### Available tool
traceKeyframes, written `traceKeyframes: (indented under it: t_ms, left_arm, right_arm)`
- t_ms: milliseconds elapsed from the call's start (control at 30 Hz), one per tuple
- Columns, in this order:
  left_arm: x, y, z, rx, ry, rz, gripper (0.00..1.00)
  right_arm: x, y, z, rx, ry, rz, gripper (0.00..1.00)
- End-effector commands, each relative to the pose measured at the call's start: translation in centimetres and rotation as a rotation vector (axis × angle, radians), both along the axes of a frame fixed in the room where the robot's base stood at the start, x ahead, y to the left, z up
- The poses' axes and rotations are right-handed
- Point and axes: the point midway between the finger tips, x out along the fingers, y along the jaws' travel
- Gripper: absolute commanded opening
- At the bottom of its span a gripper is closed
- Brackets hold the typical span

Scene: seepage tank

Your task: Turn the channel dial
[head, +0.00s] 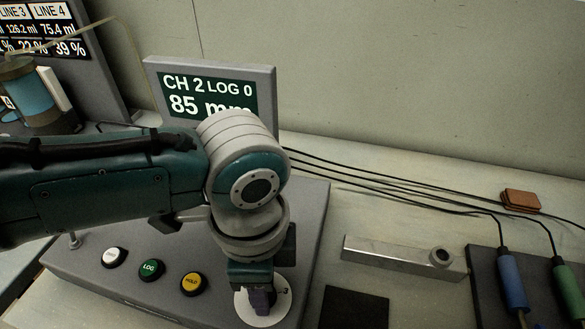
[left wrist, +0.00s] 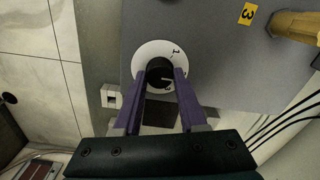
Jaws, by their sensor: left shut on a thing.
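The channel dial is a black knob (left wrist: 159,73) on a round white plate with numbers (left wrist: 146,51). In the head view the plate (head: 247,309) sits at the right end of the grey console, and a "3" shows on its right edge; the knob is hidden there. My left gripper (left wrist: 163,72) has its two purple fingers on either side of the knob, shut on it. In the head view this gripper (head: 262,300) points down onto the dial. The display (head: 208,98) behind reads "CH 2 LOG 0" and "85 mm", partly covered by my arm. My right gripper is not in view.
White, green LOG (head: 151,269) and yellow HOLD (head: 192,283) buttons lie left of the dial on the console (head: 110,291). Cables run right to a block holding blue (head: 511,279) and green probes. A metal bar (head: 392,256) lies between. A larger screen (head: 62,60) stands at back left.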

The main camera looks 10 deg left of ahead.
Motion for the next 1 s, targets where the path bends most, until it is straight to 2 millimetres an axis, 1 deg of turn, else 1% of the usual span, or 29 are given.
traceKeyframes:
  t_ms: [100,133,367,567,667,767,1000]
  left_arm:
    - [0.0,-0.1,0.1,-0.003,0.0,0.0,0.0]
    - [0.0,-0.1,0.1,-0.003,0.0,0.0,0.44]
    - [0.0,-0.1,0.0,-0.002,0.0,0.001,0.7]
    - [0.0,0.0,0.0,-0.001,0.0,0.001,0.71]
    - [0.0,-0.1,0.4,-0.002,-0.001,0.001,0.71]
    - [0.1,-0.1,1.6,-0.003,-0.002,0.001,0.71]
    - [0.1,-0.1,6.5,-0.003,-0.004,-0.001,0.71]
  right_arm:
    - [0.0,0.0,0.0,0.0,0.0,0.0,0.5]
    - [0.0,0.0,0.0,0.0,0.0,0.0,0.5]
    - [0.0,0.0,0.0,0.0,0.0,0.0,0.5]
    - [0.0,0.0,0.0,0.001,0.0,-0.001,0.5]
    - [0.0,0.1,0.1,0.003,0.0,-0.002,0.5]
    - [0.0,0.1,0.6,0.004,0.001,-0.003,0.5]
    - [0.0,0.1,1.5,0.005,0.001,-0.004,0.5]
